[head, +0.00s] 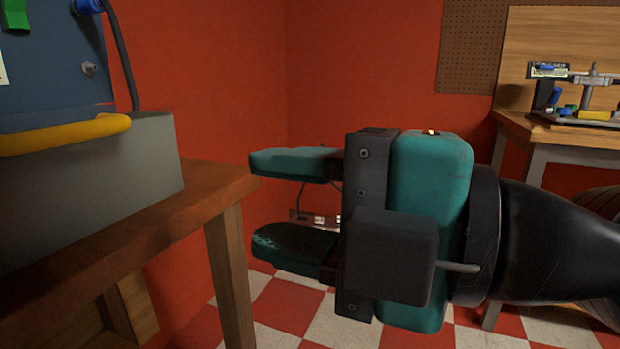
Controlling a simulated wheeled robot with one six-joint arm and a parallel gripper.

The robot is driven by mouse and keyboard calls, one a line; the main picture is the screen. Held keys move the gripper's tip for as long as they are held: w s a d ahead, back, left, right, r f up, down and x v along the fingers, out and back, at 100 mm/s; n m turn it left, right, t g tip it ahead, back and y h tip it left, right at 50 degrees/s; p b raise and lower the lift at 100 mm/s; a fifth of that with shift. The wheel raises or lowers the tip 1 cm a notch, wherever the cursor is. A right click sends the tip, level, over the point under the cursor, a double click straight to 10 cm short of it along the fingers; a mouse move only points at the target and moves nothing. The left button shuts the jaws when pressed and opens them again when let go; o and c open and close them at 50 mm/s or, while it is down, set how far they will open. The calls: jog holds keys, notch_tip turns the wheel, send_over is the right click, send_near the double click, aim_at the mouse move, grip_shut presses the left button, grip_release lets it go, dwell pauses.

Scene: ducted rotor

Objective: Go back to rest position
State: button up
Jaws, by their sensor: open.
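My gripper (290,203) is in the middle of the head view, with two teal fingers pointing left. The fingers are apart, one above the other, and nothing is held between them. The fingertips are close to the right corner of a wooden table (221,185) in the picture; whether they touch it I cannot tell. My arm reaches in from the right edge.
A grey and blue machine with a yellow handle (70,134) and a black cable stands on the table at left. A wooden workbench (560,133) at back right carries a small device (590,95). Red walls (360,60) stand behind. Checkered floor (275,305) shows below.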

jog(key=w+d+f+m+g+h, duration=0.25)
jog(key=d+f+m+h, duration=0.5)
jog(key=f+m, duration=0.4)
jog(key=s+d+f+m+g+h, duration=0.25)
jog(key=d+f+m+h, duration=0.3)
jog(key=d+m, duration=0.65)
notch_tip(320, 180, up, 31)
jog(key=a+p, duration=0.1)
jog(key=p, duration=2.9)
jog(key=shift+f+m+p, duration=0.15)
jog(key=shift+m+p, duration=0.25)
jog(key=shift+m, duration=0.05)
jog(key=shift+a, duration=0.1)
